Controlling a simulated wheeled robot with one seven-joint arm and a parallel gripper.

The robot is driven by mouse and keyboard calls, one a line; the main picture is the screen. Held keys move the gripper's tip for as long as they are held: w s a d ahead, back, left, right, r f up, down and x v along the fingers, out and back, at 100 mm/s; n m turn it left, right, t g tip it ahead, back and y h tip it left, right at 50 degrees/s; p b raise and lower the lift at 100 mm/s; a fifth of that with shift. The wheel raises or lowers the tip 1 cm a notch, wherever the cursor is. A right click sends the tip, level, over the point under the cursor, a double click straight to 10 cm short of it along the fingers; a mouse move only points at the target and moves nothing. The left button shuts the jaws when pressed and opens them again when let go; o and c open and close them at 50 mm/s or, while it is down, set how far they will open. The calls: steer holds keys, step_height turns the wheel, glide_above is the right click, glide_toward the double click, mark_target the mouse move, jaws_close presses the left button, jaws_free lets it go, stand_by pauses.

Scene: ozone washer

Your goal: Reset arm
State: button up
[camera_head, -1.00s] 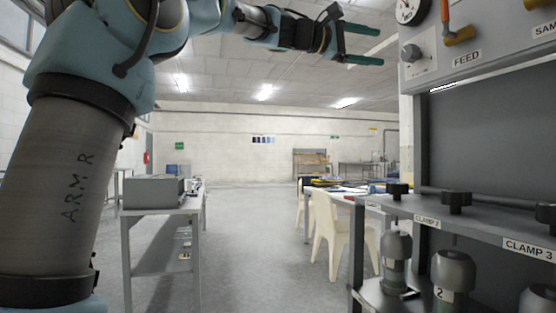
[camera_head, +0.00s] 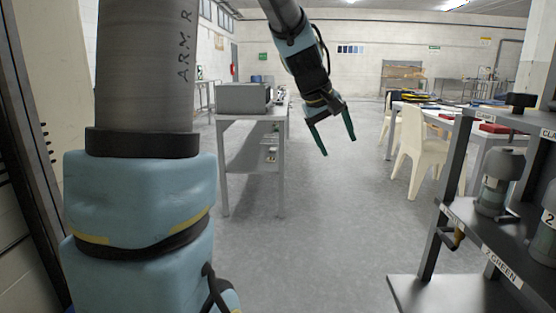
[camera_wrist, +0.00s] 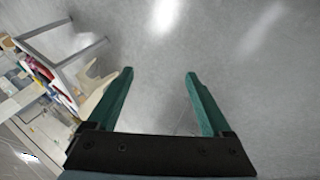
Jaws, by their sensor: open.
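My gripper (camera_head: 338,146) hangs at upper centre in the head view, in free air, pointing down. Its two green fingers are spread apart, with nothing between them. In the wrist view my gripper (camera_wrist: 161,75) is also open and empty above bare grey floor. My arm's large grey link marked "ARM R" fills the left of the head view.
A grey side table (camera_head: 245,117) with a grey box (camera_head: 243,98) stands left of my gripper. The washer rack (camera_head: 452,200) with bottle-like units is at right. White chairs (camera_head: 411,150) and a long table (camera_head: 478,137) stand behind it. The floor between is clear.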

steer(key=s+a+f+m+g+y, duration=0.1)
steer(key=s+a+f+m+y, duration=0.15)
steer(key=s+a+f, duration=0.7)
steer(key=s+a+f+m+g+y, duration=0.1)
steer(key=s+a+f+y, duration=0.2)
steer(key=s+a+f, duration=0.65)
steer(key=w+a+r+p, duration=0.1)
steer(key=w+r+p, duration=0.1)
steer(key=r+p, duration=0.6)
steer(key=w+a+r+p, duration=0.1)
steer(key=w+r+p, duration=0.1)
steer(key=r+p, duration=0.6)
step_height(320, 180, up, 3)
steer(key=shift+f, duration=0.1)
steer(key=shift+d+n+h, duration=0.1)
steer(key=shift+n+h, duration=0.15)
